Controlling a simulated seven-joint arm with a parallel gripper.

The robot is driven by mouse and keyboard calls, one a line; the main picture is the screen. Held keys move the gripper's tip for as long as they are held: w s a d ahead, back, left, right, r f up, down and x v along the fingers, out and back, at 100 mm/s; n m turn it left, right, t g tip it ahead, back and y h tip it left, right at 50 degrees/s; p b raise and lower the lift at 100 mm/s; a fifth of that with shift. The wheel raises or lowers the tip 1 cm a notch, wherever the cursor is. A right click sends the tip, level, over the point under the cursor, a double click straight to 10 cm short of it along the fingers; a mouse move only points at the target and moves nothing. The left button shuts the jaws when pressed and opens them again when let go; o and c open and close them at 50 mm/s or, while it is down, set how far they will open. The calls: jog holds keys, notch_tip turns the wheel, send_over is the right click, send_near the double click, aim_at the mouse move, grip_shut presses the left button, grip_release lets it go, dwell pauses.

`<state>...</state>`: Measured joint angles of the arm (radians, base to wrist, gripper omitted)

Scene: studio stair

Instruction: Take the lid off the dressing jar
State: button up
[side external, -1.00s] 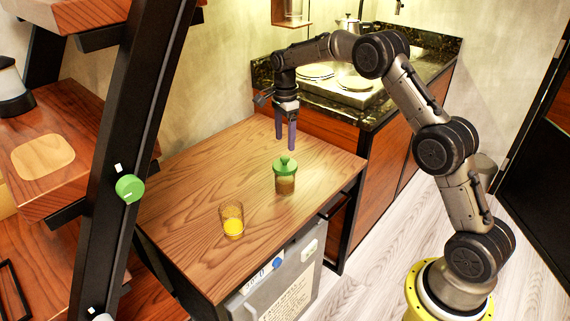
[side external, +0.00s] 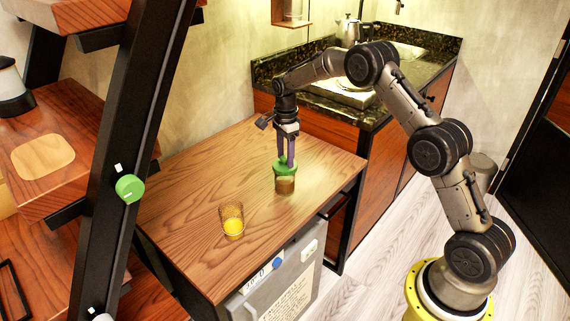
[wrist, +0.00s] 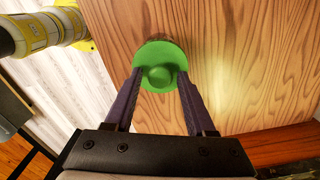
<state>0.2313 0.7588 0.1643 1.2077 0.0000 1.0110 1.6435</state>
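The dressing jar (side external: 285,186) stands upright on the wooden table, a clear body with brownish contents. Its green lid (side external: 285,171) sits on top; the wrist view shows the lid (wrist: 158,52) from above with a round knob (wrist: 159,77) in the middle. My gripper (side external: 286,164) points straight down over the jar, its purple fingertips at lid height. In the wrist view my gripper (wrist: 160,74) has one finger on each side of the knob, with green lid showing between knob and fingers. It looks open; the lower tips are partly hidden.
A glass with orange liquid (side external: 232,222) stands on the table (side external: 190,205) to the front left of the jar. A counter with a hob (side external: 350,95) lies behind. A dark shelf post (side external: 125,150) rises at left. The table's left part is clear.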

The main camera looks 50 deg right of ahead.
grip_shut()
jog(key=shift+r, duration=0.1)
